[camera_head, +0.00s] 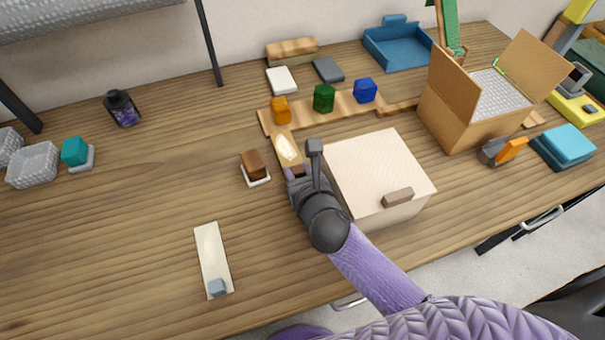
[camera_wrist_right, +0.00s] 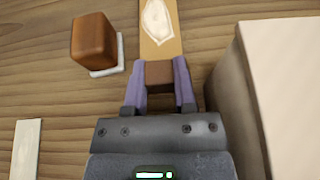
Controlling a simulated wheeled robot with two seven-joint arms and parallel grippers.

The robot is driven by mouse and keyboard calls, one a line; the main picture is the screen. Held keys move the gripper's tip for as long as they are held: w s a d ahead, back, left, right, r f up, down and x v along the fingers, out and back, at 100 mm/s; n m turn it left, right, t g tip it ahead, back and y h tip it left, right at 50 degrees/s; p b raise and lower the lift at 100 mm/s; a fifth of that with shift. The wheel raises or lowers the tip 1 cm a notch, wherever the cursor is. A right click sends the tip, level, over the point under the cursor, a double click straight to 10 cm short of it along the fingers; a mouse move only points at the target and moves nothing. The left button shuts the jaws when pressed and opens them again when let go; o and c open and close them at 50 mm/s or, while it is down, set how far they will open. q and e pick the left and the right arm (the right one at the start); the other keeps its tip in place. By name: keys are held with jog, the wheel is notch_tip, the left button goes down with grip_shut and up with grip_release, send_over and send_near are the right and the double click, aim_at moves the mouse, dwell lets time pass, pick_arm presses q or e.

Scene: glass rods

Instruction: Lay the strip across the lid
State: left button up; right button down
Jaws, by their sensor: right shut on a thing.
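A tan strip (camera_head: 286,148) with a white patch and a brown grip block at its near end lies left of the lidded box. It also shows in the right wrist view (camera_wrist_right: 174,46). My right gripper (camera_head: 297,171) is shut on the brown block (camera_wrist_right: 159,74). I cannot tell whether the strip touches the table. The pale lid (camera_head: 370,165) tops the box to the right of my gripper, with a brown block (camera_head: 397,198) near its front edge. Another strip, cream with a grey block (camera_head: 211,260), lies at the front left. My left gripper is not in view.
A brown block on a white coaster (camera_head: 257,180) stands just left of my gripper. A wooden rail (camera_head: 345,105) with orange, green and blue blocks lies behind. An open cardboard box (camera_head: 455,117) stands right. The table's left middle is clear.

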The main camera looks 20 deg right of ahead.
notch_tip(320, 180, down, 3)
jog(key=shift+f+b, duration=0.1)
jog(key=shift+b, duration=0.65)
jog(key=shift+r, duration=0.25)
jog(key=shift+f, duration=0.1)
jog(key=shift+c, duration=2.1)
grip_release()
